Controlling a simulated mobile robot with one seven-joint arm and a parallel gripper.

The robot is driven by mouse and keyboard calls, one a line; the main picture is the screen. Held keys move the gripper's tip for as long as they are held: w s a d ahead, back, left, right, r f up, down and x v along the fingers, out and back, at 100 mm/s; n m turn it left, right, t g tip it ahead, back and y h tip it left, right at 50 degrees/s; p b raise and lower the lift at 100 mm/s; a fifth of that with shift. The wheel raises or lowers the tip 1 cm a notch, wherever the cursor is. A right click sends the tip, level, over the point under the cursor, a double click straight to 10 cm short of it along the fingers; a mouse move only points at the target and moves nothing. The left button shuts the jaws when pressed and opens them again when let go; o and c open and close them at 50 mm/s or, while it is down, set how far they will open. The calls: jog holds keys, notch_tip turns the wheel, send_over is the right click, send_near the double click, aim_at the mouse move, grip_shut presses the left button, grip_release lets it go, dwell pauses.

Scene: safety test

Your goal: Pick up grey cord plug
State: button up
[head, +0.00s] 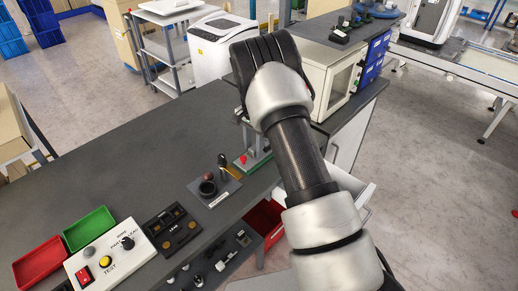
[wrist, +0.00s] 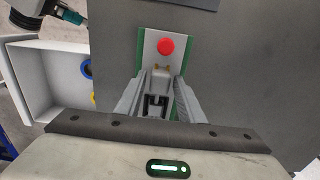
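A grey plug-like piece (wrist: 158,84) with two brass-coloured prongs lies between the fingers of my gripper (wrist: 159,82) in the wrist view. I take it to be the grey cord plug. The fingers are apart, one on each side of it; whether they touch it is unclear. It is over a green-edged white plate with a red button (wrist: 166,46). In the head view my arm hides the gripper and the plug, while the red button (head: 243,160) shows at the bench's right edge.
The dark bench (head: 110,160) carries a small black stand (head: 214,192), a black switch box (head: 172,229), a white test panel (head: 110,259), and green (head: 90,230) and red (head: 40,262) trays. A white cabinet (head: 325,75) stands behind my arm. An open drawer (wrist: 62,75) shows left.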

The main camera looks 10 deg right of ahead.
grip_shut()
jog(key=shift+r+p, duration=1.65)
jog(key=shift+r, duration=1.6)
